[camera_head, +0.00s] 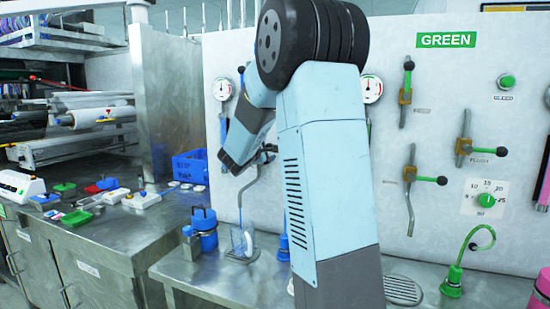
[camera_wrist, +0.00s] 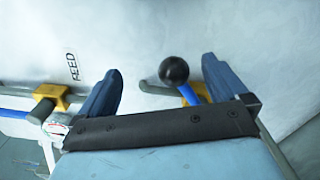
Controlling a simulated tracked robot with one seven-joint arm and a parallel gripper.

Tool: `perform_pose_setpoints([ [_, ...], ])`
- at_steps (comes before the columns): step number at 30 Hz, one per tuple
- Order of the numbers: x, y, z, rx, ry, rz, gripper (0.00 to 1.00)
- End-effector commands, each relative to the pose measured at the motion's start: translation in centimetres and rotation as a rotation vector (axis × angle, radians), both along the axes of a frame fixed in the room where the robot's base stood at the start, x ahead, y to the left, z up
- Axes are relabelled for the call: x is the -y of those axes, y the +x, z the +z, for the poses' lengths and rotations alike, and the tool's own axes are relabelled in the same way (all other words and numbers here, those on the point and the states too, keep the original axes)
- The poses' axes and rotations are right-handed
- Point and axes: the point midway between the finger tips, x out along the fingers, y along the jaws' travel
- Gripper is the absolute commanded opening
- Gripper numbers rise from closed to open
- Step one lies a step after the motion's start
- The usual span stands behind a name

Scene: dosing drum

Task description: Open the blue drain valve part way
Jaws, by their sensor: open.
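In the wrist view, a blue valve lever (camera_wrist: 188,94) with a black ball knob (camera_wrist: 174,69) sits on a yellow valve body (camera_wrist: 197,97). I cannot read a label on this valve. My gripper (camera_wrist: 160,65) is open; its two dark blue fingers stand apart with the knob showing between them, closer to the right finger. I cannot tell whether either finger touches it. The gripper's palm hides the lower part of the view. In the head view my gripper (camera_head: 264,153) is near the white panel, and my arm hides most of this valve.
A second yellow valve body (camera_wrist: 50,97) marked FEED, with a blue lever (camera_wrist: 15,114), is left in the wrist view. In the head view, green-handled valves (camera_head: 410,174) are on the panel's right. A blue can (camera_head: 204,229) and glass beaker (camera_head: 243,241) stand on the metal bench below.

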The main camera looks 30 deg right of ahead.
Motion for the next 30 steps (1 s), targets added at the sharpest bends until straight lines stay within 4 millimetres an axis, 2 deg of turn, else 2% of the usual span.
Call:
perform_pose_setpoints([
  [21, -5.5, -4.3, 0.0, 0.0, -0.001, 0.001, 1.0],
  [30, -6.6, -5.1, 0.0, 0.0, 0.0, 0.0, 1.0],
])
